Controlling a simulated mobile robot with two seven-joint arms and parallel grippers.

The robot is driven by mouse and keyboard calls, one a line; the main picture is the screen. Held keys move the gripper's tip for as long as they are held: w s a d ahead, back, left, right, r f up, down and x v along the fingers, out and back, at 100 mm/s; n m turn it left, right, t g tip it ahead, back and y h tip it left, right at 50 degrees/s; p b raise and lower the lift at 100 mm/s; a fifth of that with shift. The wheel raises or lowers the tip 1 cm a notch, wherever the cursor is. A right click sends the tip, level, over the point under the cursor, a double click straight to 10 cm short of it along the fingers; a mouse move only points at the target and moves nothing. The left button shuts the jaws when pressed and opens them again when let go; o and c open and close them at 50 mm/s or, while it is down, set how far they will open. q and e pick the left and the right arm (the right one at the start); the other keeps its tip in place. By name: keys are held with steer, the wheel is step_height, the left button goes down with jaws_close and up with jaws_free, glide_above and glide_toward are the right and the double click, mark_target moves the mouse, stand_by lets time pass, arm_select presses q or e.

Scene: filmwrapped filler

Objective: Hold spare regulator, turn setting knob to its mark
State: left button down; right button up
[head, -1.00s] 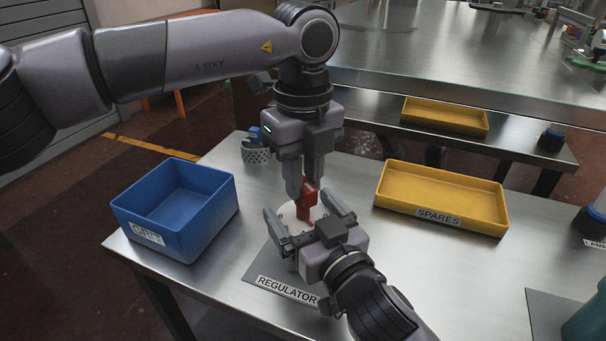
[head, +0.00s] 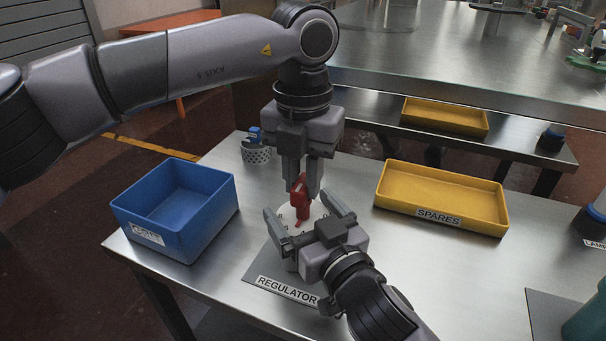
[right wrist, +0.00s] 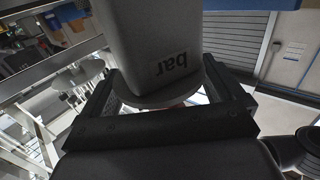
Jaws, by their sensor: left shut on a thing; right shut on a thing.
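The regulator (head: 317,211) is a pale round body with a red setting knob (head: 301,208) on top. It stands upright at the mat labelled REGULATOR (head: 272,281). My right gripper (head: 299,204) is shut around its body from the near side. In the right wrist view the grey body (right wrist: 150,45), with "bar" upside down, sits between the fingers. My left gripper (head: 303,184) points down from above and is shut on the red knob. Its fingers hide part of the knob. The setting mark cannot be made out.
A blue bin (head: 192,248) stands at the left of the table. A yellow SPARES tray (head: 470,222) lies to the right, with another yellow tray (head: 447,128) behind. A small perforated cup (head: 257,155) stands behind the blue bin. Bare table lies right of the regulator.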

mark_target(302, 182)
arm_select(q)
steer(key=shift+m, duration=2.2)
arm_select(e)
steer(key=shift+w+d, duration=0.1)
steer(key=shift+f, duration=0.1)
arm_select(q)
steer(key=c, duration=1)
jaws_free()
steer(key=shift+o, duration=0.2)
step_height(302, 182, up, 12)
arm_select(e)
steer(key=o, duration=0.9)
